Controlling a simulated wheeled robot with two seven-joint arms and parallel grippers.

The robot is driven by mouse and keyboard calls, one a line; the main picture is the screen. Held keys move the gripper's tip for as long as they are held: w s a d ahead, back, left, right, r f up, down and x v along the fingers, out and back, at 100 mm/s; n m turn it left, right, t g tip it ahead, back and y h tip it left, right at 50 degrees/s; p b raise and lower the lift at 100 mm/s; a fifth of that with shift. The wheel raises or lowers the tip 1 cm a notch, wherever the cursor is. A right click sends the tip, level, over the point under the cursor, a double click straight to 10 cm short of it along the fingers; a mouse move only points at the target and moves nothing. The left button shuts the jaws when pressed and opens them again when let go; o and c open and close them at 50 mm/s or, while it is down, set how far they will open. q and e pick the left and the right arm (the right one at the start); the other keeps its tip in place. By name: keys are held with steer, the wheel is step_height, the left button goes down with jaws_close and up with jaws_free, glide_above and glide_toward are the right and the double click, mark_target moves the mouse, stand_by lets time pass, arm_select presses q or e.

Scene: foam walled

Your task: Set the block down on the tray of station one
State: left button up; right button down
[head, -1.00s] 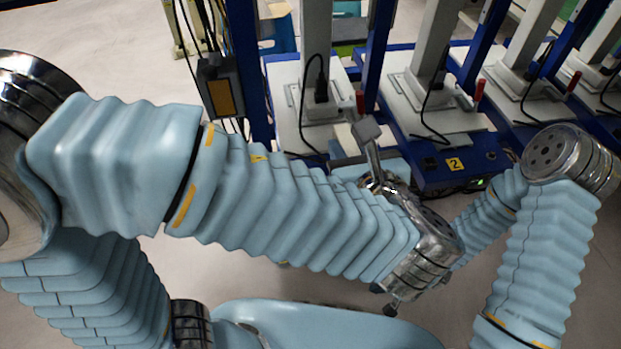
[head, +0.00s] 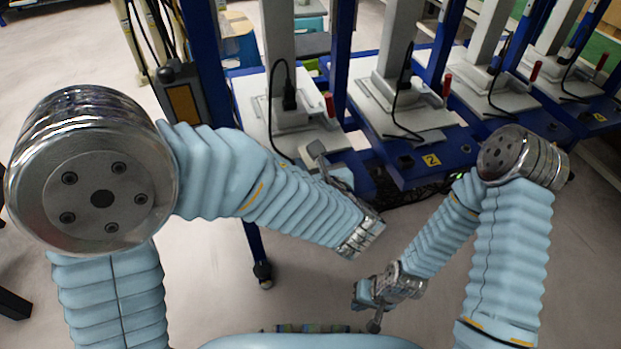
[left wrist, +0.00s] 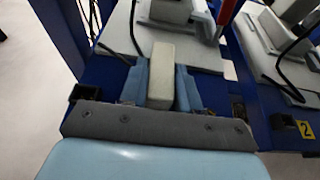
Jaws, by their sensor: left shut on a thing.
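The cream block (left wrist: 161,75) stands out ahead of the grey palm bar in the left wrist view, between two light blue fingers. My left gripper (left wrist: 160,88) is shut on it. In the head view my left gripper (head: 325,160) is at the front edge of the station left of the one marked 2; the block cannot be made out clearly there. That station's white plate (head: 250,112) lies beyond the gripper, partly hidden by my left arm. Whether the block touches anything below cannot be told. My right gripper (head: 368,303) hangs low over the floor, its jaws unclear.
The station marked 2 (head: 432,160) stands to the right, with further stations beyond. Blue uprights, grey columns and black cables rise from the plates. A red handle (head: 329,104) stands beside the near plate. A grey box (head: 183,100) hangs at the left. Floor is open in front.

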arm_select(q)
steer(key=shift+w+f, duration=0.25)
steer(key=shift+f, duration=0.1)
steer(key=f+b, duration=0.1)
steer(key=f, duration=0.2)
steer(key=shift+w+f, duration=0.2)
steer(key=shift+f+b, duration=0.15)
steer(key=shift+b, duration=0.15)
steer(key=o, duration=1.1)
steer(key=shift+c, duration=0.2)
